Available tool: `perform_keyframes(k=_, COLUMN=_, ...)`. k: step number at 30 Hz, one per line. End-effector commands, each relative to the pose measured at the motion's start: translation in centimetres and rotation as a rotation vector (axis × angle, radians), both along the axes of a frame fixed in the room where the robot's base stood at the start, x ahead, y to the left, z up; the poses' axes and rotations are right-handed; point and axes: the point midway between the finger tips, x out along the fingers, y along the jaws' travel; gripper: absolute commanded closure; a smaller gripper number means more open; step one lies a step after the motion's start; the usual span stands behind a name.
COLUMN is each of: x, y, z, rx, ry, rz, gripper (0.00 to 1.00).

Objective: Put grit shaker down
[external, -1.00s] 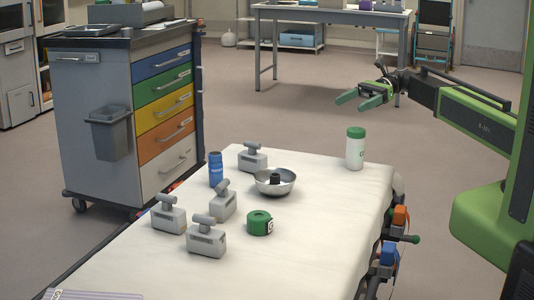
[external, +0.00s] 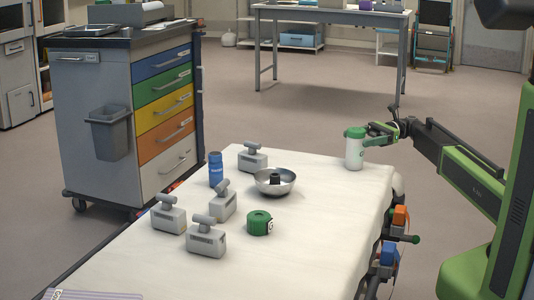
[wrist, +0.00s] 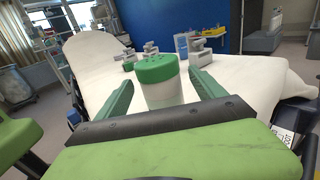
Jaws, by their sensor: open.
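The grit shaker (external: 355,151) is a white cylinder with a green lid. It stands upright on the white-sheeted stretcher (external: 290,255), near its far right corner. In the wrist view the shaker (wrist: 161,92) shows its dotted green lid, between the two green fingers. My gripper (external: 371,134) is open around the upper part of the shaker, with a gap visible on each side in the wrist view (wrist: 163,98).
On the stretcher stand a metal bowl (external: 287,186) with a dark piece inside, a green tape roll (external: 259,223), a blue can (external: 215,169) and several grey handled blocks (external: 206,238). A drawer cart (external: 85,155) stands left. Sheet around the shaker is clear.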

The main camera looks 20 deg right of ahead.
Motion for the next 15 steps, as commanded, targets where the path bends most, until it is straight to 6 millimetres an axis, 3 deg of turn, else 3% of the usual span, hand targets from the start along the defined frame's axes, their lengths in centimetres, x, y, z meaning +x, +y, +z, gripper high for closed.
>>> perform_keyframes(k=4, x=-0.2, y=1.0, z=0.0, rx=0.000, ry=0.000, rz=0.001, gripper=0.21)
perform_keyframes(k=10, x=-0.6, y=4.4, z=0.0, rx=0.000, ry=0.000, rz=0.003, gripper=0.21)
perform_keyframes(k=15, x=-0.5, y=4.9, z=0.0, rx=0.000, ry=0.000, rz=-0.001, gripper=0.21)
